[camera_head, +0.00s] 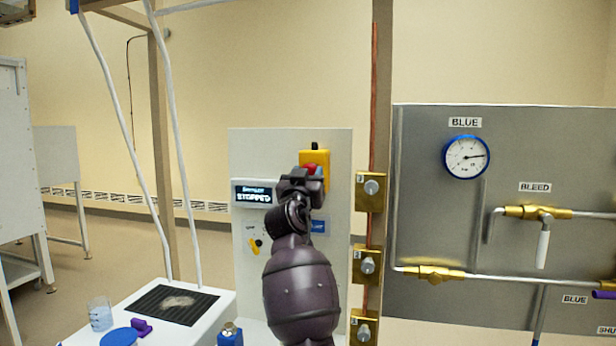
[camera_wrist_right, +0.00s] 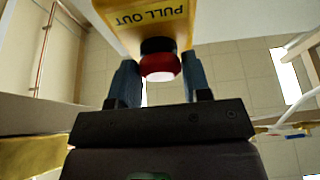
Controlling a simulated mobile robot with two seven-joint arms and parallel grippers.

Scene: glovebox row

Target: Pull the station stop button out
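The stop button (camera_head: 312,169) is a red knob on a yellow box (camera_head: 316,158) at the top of a pale panel. In the head view my right gripper (camera_head: 302,183) is at the button and hides its lower part. In the right wrist view the red button (camera_wrist_right: 160,67) sits between the two fingers (camera_wrist_right: 160,78), which meet its left and right sides. The yellow box there carries the words PULL OUT (camera_wrist_right: 150,14). A small display (camera_head: 254,194) left of the button reads STOPPED. My left gripper is not in view.
A wooden post with brass fittings (camera_head: 370,187) stands close right of the button. A grey panel with a blue gauge (camera_head: 466,157) and pipes is further right. A white bench (camera_head: 215,303) with a beaker (camera_head: 100,314) and a dark mat is at lower left.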

